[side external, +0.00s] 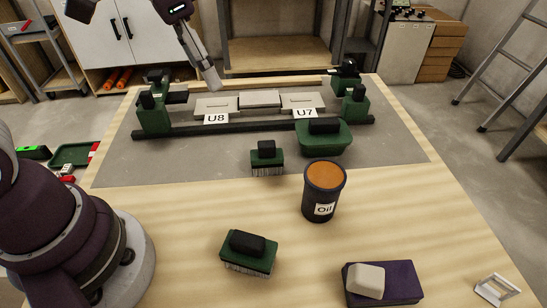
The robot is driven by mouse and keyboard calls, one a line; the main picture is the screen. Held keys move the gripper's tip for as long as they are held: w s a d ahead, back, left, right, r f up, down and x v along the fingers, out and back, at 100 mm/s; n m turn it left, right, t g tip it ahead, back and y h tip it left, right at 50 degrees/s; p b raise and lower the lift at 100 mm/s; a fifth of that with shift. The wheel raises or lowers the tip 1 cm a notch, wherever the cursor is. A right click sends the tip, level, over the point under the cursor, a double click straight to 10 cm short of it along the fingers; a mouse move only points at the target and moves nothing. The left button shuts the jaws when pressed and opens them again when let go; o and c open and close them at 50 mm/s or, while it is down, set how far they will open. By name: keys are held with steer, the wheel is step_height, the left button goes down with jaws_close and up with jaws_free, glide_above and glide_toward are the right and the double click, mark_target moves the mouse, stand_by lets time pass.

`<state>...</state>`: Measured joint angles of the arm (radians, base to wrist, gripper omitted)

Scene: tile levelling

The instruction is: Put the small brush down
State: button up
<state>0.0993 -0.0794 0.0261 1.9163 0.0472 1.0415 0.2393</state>
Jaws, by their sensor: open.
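A small green brush (267,161) with a black grip stands bristles down on the grey mat, near the middle. A second small green brush (248,254) with a black grip rests bristles down on the bare wood at the front. I cannot tell which one the task means. A larger green block with a black grip (324,139) sits on the mat to the right. My gripper (213,86) is at the back, above the far side of the tile fixture, apart from both brushes. It is open and nothing shows in it.
Pale tiles (260,99) labelled U8 and U7 lie in a frame with green corner clamps (153,115). An oil can (324,192) stands front right of the mat brush. A purple block (400,282) with a pale piece is at the front right.

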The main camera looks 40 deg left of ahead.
steer(key=s+a+n+t, duration=0.2)
steer(key=s+n, duration=0.2)
steer(key=s, duration=0.3)
steer(key=shift+s+a+f+t+y, duration=0.25)
steer(key=shift+s+t+y, duration=0.05)
steer(key=shift+s, duration=0.1)
stand_by(0.6)
